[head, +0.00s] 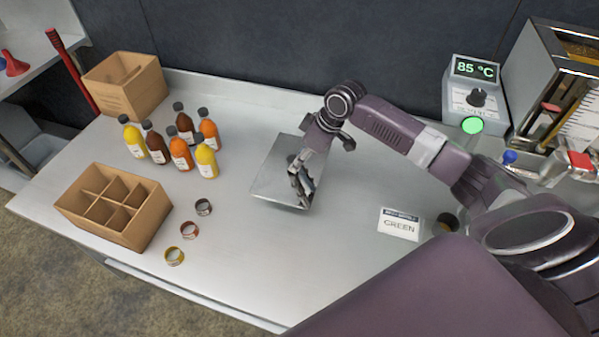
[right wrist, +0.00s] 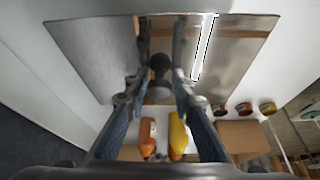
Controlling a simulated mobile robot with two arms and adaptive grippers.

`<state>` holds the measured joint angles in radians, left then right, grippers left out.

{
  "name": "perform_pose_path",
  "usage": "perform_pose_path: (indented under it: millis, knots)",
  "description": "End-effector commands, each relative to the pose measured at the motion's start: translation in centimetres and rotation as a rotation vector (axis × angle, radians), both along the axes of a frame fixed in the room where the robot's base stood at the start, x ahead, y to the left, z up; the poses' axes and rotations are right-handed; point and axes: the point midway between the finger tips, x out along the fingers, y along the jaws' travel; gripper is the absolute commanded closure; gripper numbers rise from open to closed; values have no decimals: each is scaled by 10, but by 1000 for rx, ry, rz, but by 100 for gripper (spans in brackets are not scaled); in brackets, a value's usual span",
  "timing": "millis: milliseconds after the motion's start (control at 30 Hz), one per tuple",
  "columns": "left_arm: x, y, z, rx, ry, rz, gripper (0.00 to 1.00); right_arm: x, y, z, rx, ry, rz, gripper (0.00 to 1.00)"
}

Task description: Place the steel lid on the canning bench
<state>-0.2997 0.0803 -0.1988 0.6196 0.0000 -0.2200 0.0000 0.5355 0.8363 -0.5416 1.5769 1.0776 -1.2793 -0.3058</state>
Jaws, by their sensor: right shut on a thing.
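The steel lid (head: 270,182) is a flat, shiny square plate over the middle of the canning bench (head: 235,270). I cannot tell whether it touches the bench top or hovers just above it. My right gripper (head: 301,182) reaches down over the lid's right part and is shut on its handle. In the right wrist view the lid (right wrist: 95,45) spans the top, and its dark knob (right wrist: 159,68) sits between the fingers of the right gripper (right wrist: 160,58). My left gripper is not in view.
Several syrup bottles (head: 181,155) stand left of the lid. A divided carton (head: 150,226), another box (head: 125,88) and three bands (head: 189,230) are also left. A GREEN card (head: 399,225) and a temperature display (head: 476,95) are right. The front middle bench is clear.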

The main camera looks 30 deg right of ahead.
Motion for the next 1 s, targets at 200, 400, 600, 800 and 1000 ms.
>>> perform_pose_path:
  millis: [200,400,600,800,1000]
  knots:
    - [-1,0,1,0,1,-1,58,1,0,-18,0,-2,1,100]
    - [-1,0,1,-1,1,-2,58,0,1,-42,2,1,0,100]
    - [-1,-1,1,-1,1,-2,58,1,0,-59,-1,-4,0,100]
    - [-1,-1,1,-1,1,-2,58,1,0,-59,0,-4,0,100]
    - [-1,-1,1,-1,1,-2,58,0,0,-62,-1,-1,1,65]
